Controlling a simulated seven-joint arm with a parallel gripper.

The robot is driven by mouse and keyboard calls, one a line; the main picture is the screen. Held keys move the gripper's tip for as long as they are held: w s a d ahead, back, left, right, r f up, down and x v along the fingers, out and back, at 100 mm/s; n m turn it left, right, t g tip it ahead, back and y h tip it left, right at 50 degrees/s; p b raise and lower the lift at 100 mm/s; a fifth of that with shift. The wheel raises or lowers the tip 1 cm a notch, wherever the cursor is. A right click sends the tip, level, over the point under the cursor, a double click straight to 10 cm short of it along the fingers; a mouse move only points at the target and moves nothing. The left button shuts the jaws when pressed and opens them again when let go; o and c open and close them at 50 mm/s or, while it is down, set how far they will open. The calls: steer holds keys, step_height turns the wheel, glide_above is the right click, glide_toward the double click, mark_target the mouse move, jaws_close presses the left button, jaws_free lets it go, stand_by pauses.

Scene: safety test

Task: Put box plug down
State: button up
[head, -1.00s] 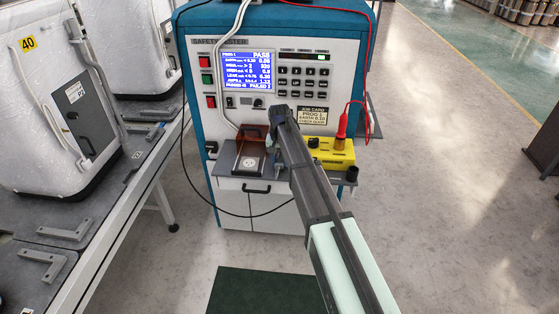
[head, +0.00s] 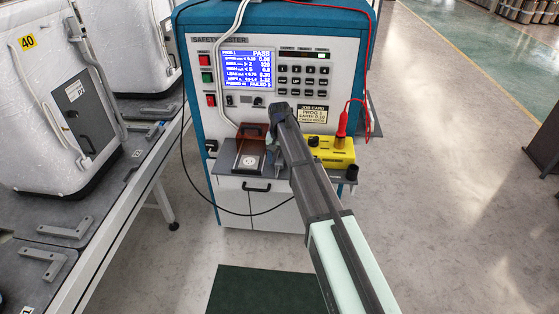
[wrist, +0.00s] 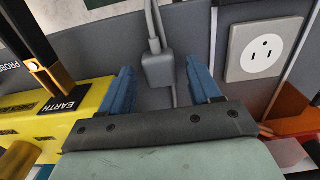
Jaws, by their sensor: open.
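The box plug (wrist: 158,70) is a grey plug with a grey cord running up from it in the wrist view. It sits at the grey shelf (wrist: 90,40), between the two blue fingers of my gripper (wrist: 164,82), with a gap on both sides. My gripper is open. In the head view my gripper (head: 272,148) is low over the shelf, between the socket box and the yellow box, and my arm hides the plug. The white socket plate (wrist: 265,48) with its holes is empty, right of the fingers; it also shows in the head view (head: 249,161).
The yellow box (head: 337,152) marked EARTH, with a red probe (head: 342,124), stands close right of my gripper. A raised reddish-brown lid (head: 252,131) is at the socket box. The tester's screen (head: 249,67) reads PASS. A bench (head: 120,205) with white appliances is left.

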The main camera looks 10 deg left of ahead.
mark_target(280, 161)
step_height(280, 161, up, 12)
stand_by(0.5)
steer(key=s+d+f+g+y, duration=0.1)
steer(key=s+d+f+g, duration=0.2)
steer(key=s+f, duration=1.1)
steer(key=s+d+f+g+y, duration=0.1)
steer(key=s+d+f+g, duration=0.2)
steer(key=s+f, duration=1.05)
steer(key=s+d+f, duration=0.6)
steer(key=s+f, duration=0.1)
steer(key=s, duration=0.3)
steer(key=s+d+f+h, duration=0.1)
steer(key=s+d+f, duration=0.6)
steer(key=s, duration=0.3)
steer(key=s+d+f+h, duration=0.1)
steer(key=s+d+f, duration=0.6)
steer(key=s, duration=0.3)
steer(key=shift+s+f+g, duration=0.25)
steer(key=shift+f+g, duration=0.15)
